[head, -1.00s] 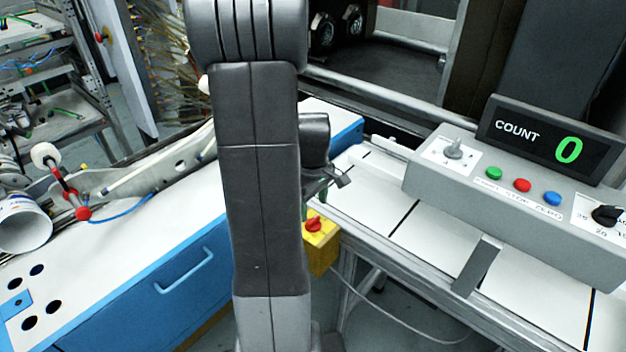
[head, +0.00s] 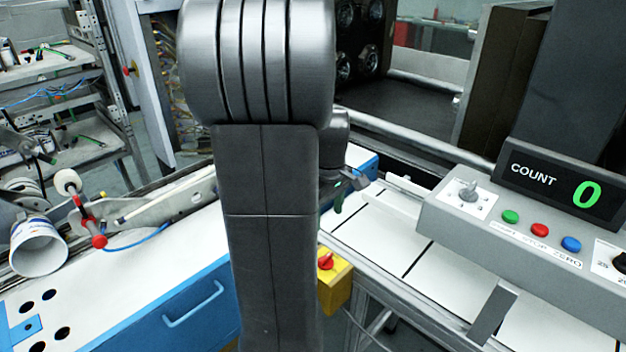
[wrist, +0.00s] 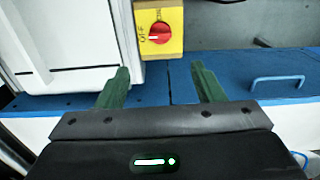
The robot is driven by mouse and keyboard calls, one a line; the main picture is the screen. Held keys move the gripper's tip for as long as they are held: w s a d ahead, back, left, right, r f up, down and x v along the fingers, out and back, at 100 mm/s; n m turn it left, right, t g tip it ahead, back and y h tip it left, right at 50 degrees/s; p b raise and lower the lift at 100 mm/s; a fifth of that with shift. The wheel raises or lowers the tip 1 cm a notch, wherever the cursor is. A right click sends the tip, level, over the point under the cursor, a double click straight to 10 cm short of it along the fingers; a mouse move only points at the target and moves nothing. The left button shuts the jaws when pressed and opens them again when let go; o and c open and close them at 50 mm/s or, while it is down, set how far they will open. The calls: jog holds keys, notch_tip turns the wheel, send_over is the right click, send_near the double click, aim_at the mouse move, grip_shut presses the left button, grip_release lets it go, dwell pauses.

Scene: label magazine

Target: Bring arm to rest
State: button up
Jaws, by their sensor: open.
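My gripper (wrist: 160,85) shows in the wrist view with its two green fingers apart and nothing between them. Beyond the fingertips is a yellow switch box with a red rotary knob (wrist: 159,32), above a blue surface (wrist: 185,75). In the head view my arm stands upright in the middle and hides what is behind it. A small part of my gripper (head: 342,192) shows just right of the arm, above the yellow switch box (head: 335,283). It is mostly hidden there.
At right is a grey control panel (head: 450,210) with green, red and blue buttons and a display (head: 565,185) reading COUNT 0. A white conveyor surface (head: 375,232) runs between arm and panel.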

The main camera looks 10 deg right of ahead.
notch_tip(320, 180, down, 14)
jog(key=shift+r+b, duration=0.1)
jog(key=shift+b, duration=0.25)
dwell(0.5)
